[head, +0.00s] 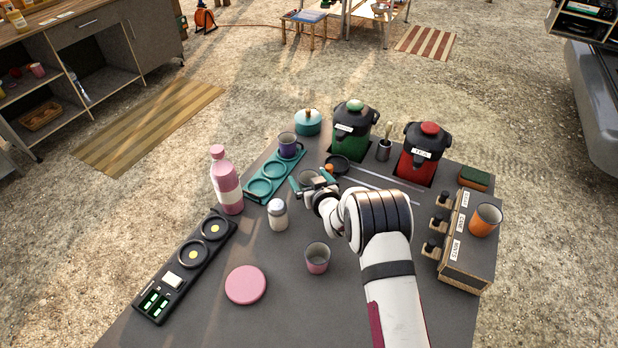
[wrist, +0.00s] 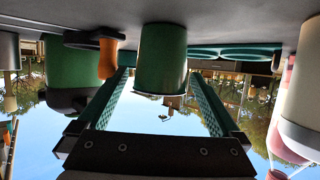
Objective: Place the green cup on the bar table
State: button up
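The green cup (wrist: 162,58) stands on the dark grey table (head: 190,320); the wrist view shows it upside down. In the head view its rim (head: 308,176) shows just behind my gripper (head: 312,182), which hides most of it. My gripper (wrist: 161,75) is open with one teal finger on each side of the cup. A narrow gap seems to show between cup and fingers. I cannot tell for sure which surface is the bar table; a wooden cabinet (head: 85,45) and a small far table (head: 305,16) also show.
A teal ring holder (head: 262,186) with a purple cup (head: 288,143) lies left of my gripper. A pink bottle (head: 227,182), white shaker (head: 278,214) and pink cup (head: 317,258) stand nearby. Green (head: 350,140) and red (head: 421,160) dispensers stand behind. An orange cup (head: 485,219) sits right.

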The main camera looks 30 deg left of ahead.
jog(key=shift+r, duration=0.2)
jog(key=s+d+r+m+g+h, duration=0.1)
jog(key=s+d+r+m+h, duration=0.3)
jog(key=d, duration=0.6)
jog(key=s+d+r+m+g+h, duration=0.1)
jog(key=s+d+r+m, duration=0.1)
jog(key=s+d+r, duration=0.6)
jog(key=s+d+r+m+g+h, duration=0.1)
jog(key=s+d+r+m+h, duration=0.15)
jog(key=d, duration=1.05)
jog(key=s+d+r+m+g, duration=0.2)
jog(key=s+m+g, duration=0.1)
jog(key=s, duration=0.9)
jog(key=s+d+r+m+g, duration=0.2)
jog(key=s+m+g, duration=0.1)
jog(key=s, duration=0.9)
jog(key=shift+s+d+g, duration=0.3)
jog(key=shift+s+g, duration=0.05)
jog(key=shift+g, duration=0.05)
